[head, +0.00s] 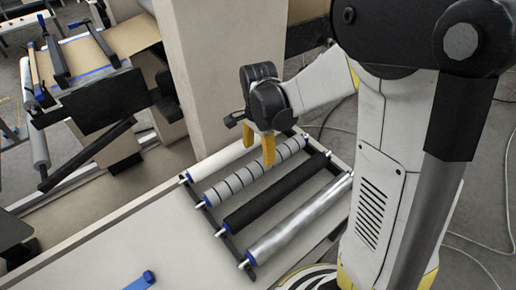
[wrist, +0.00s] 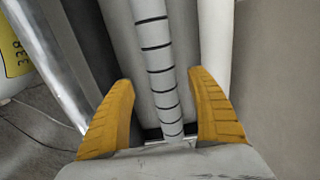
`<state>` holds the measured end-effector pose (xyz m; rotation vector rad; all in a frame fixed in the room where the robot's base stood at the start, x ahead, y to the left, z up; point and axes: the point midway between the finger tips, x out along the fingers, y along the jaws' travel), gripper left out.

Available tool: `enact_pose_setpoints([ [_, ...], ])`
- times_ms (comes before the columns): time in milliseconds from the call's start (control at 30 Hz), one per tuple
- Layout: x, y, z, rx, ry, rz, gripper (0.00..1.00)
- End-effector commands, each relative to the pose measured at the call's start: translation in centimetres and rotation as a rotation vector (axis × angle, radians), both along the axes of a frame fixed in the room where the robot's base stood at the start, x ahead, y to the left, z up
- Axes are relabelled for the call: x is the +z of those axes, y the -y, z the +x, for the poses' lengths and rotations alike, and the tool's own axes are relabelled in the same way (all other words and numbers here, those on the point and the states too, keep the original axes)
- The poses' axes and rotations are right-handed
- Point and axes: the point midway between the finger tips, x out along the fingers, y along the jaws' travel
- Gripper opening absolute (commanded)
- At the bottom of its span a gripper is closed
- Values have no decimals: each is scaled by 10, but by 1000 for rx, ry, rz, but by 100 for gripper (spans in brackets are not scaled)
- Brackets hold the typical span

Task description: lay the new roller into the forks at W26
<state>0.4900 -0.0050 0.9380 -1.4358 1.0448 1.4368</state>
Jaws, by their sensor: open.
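Several rollers lie side by side on a rack: a white one (head: 222,159), a grey one with black bands (head: 240,182), a black one (head: 270,197) and a shiny silver one (head: 300,220). My gripper (head: 263,156) points down with its yellow fingers over the far half of the banded roller. In the wrist view the open fingers (wrist: 161,82) stand on either side of the banded roller (wrist: 158,62). Whether they touch it cannot be told. No W26 label is readable, so I cannot pick out its forks, or which roller is the new one.
The rack rests on a pale bench top (head: 120,235), which is mostly clear on the left. A beige column (head: 215,70) rises behind the rack. A machine with kraft paper (head: 85,55) and dark arms stands at upper left. A blue-ended part (head: 143,281) lies at the front edge.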

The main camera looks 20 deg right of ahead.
Motion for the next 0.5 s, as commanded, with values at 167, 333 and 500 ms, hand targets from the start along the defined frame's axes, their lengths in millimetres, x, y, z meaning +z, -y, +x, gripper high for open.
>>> enact_pose_setpoints([
  [167,-29,0,0,0,0,0,67],
  [333,-52,0,0,1,0,0,67],
  [500,-72,0,0,1,1,0,67],
])
